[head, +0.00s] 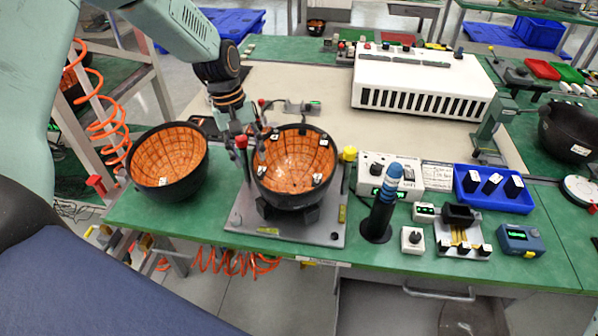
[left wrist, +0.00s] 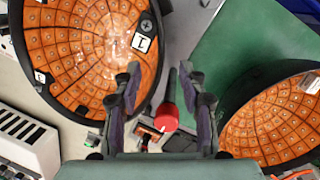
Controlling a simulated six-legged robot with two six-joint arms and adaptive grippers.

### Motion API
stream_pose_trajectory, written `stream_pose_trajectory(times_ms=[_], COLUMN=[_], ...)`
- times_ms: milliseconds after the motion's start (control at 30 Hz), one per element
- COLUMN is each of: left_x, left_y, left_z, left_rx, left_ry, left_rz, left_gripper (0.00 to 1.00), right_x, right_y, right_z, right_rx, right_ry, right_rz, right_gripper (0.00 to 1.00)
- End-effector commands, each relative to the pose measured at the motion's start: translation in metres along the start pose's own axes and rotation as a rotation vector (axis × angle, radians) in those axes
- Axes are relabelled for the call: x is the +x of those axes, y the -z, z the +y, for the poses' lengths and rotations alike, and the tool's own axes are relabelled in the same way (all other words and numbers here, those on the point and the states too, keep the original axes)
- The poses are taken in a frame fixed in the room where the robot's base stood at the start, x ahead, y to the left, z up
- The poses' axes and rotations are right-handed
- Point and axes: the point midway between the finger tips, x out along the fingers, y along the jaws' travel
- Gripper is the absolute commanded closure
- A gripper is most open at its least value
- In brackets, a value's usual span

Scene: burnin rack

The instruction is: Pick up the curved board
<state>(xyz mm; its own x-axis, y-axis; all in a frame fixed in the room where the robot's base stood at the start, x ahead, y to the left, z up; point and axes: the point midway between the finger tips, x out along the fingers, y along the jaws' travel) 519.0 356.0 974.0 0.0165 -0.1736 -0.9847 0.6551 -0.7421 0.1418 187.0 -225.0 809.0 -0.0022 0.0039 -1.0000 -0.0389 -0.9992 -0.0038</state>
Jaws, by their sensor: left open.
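Two curved boards show, each a black bowl with an orange tiled inner face. One curved board (head: 167,160) rests at the left end of the green bench; it also shows at the right of the left wrist view (left wrist: 275,125). The other curved board (head: 296,165) sits in a grey fixture (head: 245,219), with small white tags on its rim; it fills the upper left of the left wrist view (left wrist: 85,50). My left gripper (head: 236,122) is open and empty, above the gap between the two boards. My right gripper is not in view.
A red-knobbed clamp (left wrist: 166,117) stands beside the fixture, between my fingers in the left wrist view. A white slotted box (head: 422,80) stands behind. A dark stand with a blue-banded tool (head: 380,210), a blue tray (head: 493,188) and small instruments stand right of the fixture.

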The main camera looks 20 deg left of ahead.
Motion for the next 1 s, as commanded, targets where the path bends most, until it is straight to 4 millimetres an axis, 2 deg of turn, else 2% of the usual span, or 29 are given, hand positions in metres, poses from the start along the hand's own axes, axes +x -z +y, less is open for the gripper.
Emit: stream_pose_trajectory(times_ms=[333, 667, 1000], left_x=[0.047, 0.054, 0.054], left_y=[0.000, -0.003, -0.003], left_z=[0.003, 0.007, 0.007], left_rx=[0.002, 0.006, 0.005], left_ry=[0.002, 0.001, 0.001], left_rz=[0.000, 0.000, 0.000], left_gripper=[0.58, 0.58, 0.86], right_x=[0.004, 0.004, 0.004], right_y=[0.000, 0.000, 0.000], right_z=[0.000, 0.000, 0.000], right_rx=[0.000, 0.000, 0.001], right_ry=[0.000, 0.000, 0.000], right_rz=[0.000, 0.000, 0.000], right_gripper=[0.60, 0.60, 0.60])
